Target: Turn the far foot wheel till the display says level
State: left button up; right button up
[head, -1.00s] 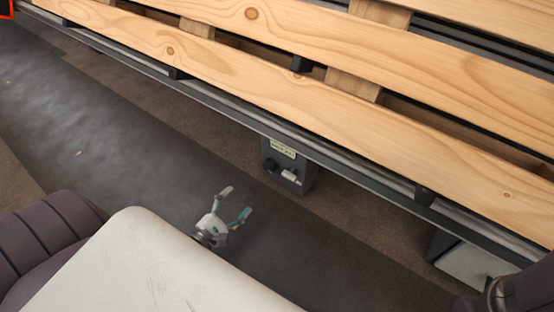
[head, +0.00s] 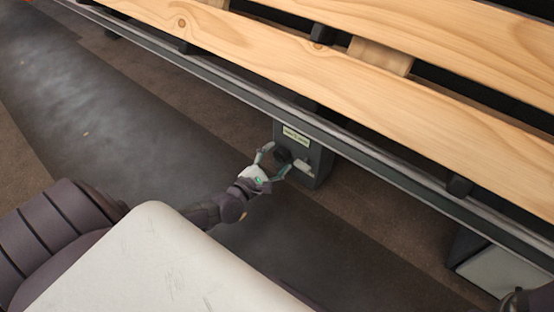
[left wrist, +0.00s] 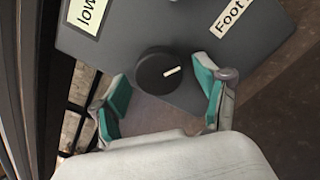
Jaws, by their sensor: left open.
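A grey box (head: 318,157) hangs under the pallet line's rail in the head view. It carries a round black knob (head: 284,155), which also shows in the left wrist view (left wrist: 152,74) with a white pointer mark aimed to the right. My left gripper (head: 278,158) is open at the box's front, its teal-padded fingers (left wrist: 163,78) on either side of the knob. I cannot tell whether they touch it. No level reading is legible.
Wooden pallet boards (head: 300,62) lie above the long grey rail (head: 230,93). A pale lever-like part (head: 304,166) sits beside the knob. Another box (head: 485,262) hangs farther right. The dark floor strip (head: 120,125) at left is clear.

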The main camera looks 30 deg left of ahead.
pick_arm(q)
jog(key=c, duration=1.2)
jog(key=shift+o, duration=0.2)
jog(key=m+p, duration=0.2)
jog(key=m, duration=0.1)
jog(key=shift+r+m+p, duration=0.15)
jog(key=shift+m+p, duration=0.15)
jog(key=shift+p, duration=0.1)
jog(key=m+p, duration=0.2)
jog(key=m, duration=0.2)
jog(key=shift+r+m+p, duration=0.1)
jog(key=shift+m+p, duration=0.2)
jog(key=m+p, duration=0.2)
jog(key=m, duration=0.2)
jog(key=shift+m+p, duration=0.75)
jog(key=shift+m, duration=0.95)
